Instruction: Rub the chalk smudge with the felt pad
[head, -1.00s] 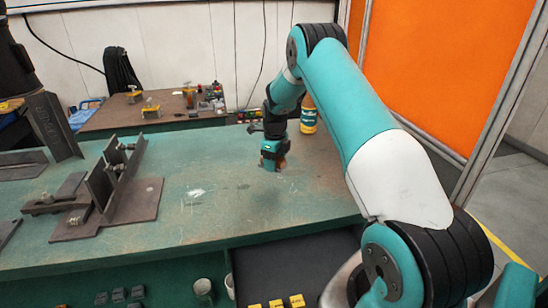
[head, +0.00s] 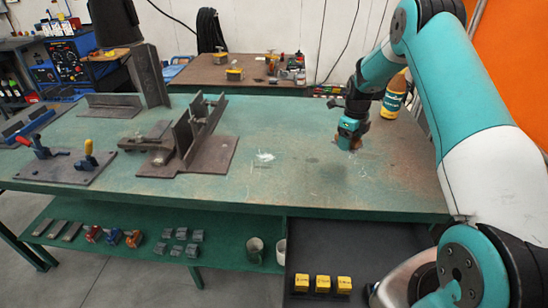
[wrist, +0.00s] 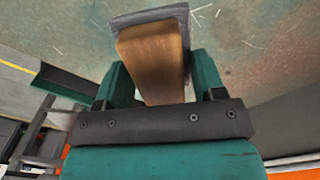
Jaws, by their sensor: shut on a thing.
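My gripper (head: 351,138) is shut on the felt pad, hanging above the right part of the green bench (head: 300,190). In the wrist view the felt pad (wrist: 150,60) is a wooden block with a grey felt face, held between two teal fingers. In the head view the pad is small and mostly hidden by the gripper. The chalk smudge (head: 265,156) is a white patch on the bench top, left of my gripper and apart from it. Faint scratches lie on the bench near both.
A steel fixture (head: 190,140) stands on the bench left of the smudge. Toggle clamps (head: 85,155) sit at the far left. Yellow blocks (head: 322,284) lie in a dark drawer below. The bench between smudge and gripper is clear.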

